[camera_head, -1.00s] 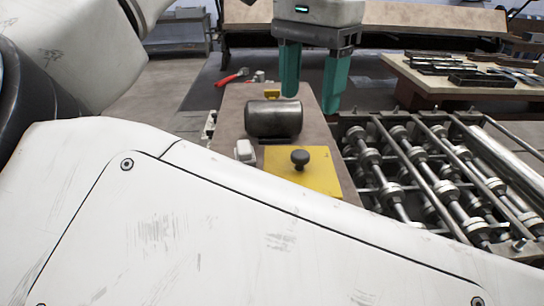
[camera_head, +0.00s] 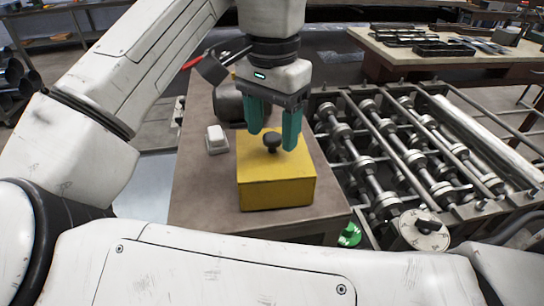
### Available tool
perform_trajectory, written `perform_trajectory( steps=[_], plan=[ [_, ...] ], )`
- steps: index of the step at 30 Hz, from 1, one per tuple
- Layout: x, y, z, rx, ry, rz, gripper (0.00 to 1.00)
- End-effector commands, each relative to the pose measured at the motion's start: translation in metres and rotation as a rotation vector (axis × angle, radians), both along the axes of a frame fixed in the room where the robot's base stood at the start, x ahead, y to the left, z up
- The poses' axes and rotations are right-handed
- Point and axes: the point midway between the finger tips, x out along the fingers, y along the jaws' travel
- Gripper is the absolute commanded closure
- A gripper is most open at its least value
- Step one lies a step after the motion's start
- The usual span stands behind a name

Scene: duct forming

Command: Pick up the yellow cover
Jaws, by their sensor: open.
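The yellow cover (camera_head: 274,185) is a box-like yellow block with a dark round knob (camera_head: 271,141) on its top. It stands on a brown tabletop (camera_head: 200,195), near the front right edge. My gripper (camera_head: 273,138) points down above the cover, with its two green fingers apart on either side of the knob. The fingers look open, and nothing is held between them. I cannot tell from this view whether the fingertips are level with the knob or touching anything.
A dark metal cylinder (camera_head: 228,103) lies behind the cover, partly hidden by my gripper. A small white block (camera_head: 216,139) sits left of it. A roller machine (camera_head: 400,150) with several shafts stands close on the right. The tabletop's front left is clear.

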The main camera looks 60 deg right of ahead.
Motion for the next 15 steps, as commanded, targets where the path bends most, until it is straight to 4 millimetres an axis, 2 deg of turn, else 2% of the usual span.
perform_trajectory(
  steps=[3, 10, 15],
  plan=[
    [-0.0005, 0.0, -0.0065, -0.001, 0.0, -0.001, 0.38],
    [-0.0003, 0.0, -0.0073, 0.0, -0.001, 0.0, 0.39],
    [-0.0002, 0.0, -0.0071, 0.0, -0.001, 0.0, 0.56]
  ],
)
